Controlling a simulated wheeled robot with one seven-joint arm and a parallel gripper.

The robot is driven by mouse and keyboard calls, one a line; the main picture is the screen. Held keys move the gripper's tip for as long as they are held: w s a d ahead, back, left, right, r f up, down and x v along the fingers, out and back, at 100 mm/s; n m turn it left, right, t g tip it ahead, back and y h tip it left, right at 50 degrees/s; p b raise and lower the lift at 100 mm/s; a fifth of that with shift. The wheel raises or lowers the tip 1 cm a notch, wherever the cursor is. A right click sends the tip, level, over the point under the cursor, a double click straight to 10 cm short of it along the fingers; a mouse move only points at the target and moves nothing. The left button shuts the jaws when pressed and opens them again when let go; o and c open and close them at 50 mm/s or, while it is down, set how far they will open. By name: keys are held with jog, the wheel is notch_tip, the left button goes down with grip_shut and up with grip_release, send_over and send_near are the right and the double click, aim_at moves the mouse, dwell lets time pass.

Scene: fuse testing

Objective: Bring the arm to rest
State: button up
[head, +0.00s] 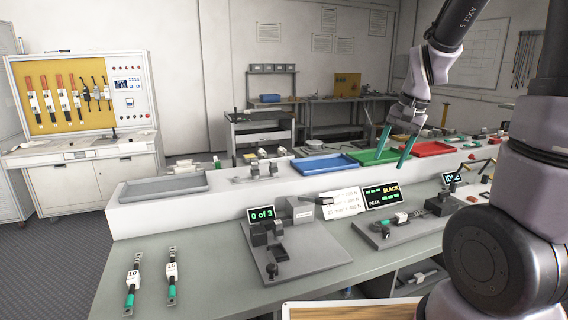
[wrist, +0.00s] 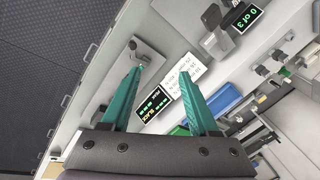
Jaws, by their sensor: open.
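My gripper (head: 395,143) hangs above the raised shelf of the bench, in front of the green tray (head: 378,156). Its two green fingers are spread apart with nothing between them. In the wrist view my gripper (wrist: 161,70) is also open and empty, with the bench below it. My arm comes down from the upper right of the head view.
Two fuses labelled 10 (head: 132,280) and 16 (head: 171,272) lie at the bench's left. A tester with a "0 of 3" display (head: 262,214) stands mid-bench. A blue tray (head: 323,164), red tray (head: 432,149) and grey tray (head: 163,187) line the shelf.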

jog(key=s+a+r+n+t, duration=0.2)
jog(key=s+a+r+t, duration=0.1)
jog(key=s+r, duration=1.1)
jog(key=shift+r+n+t, duration=0.25)
jog(key=shift+n+t, duration=0.15)
jog(key=shift+t, duration=0.4)
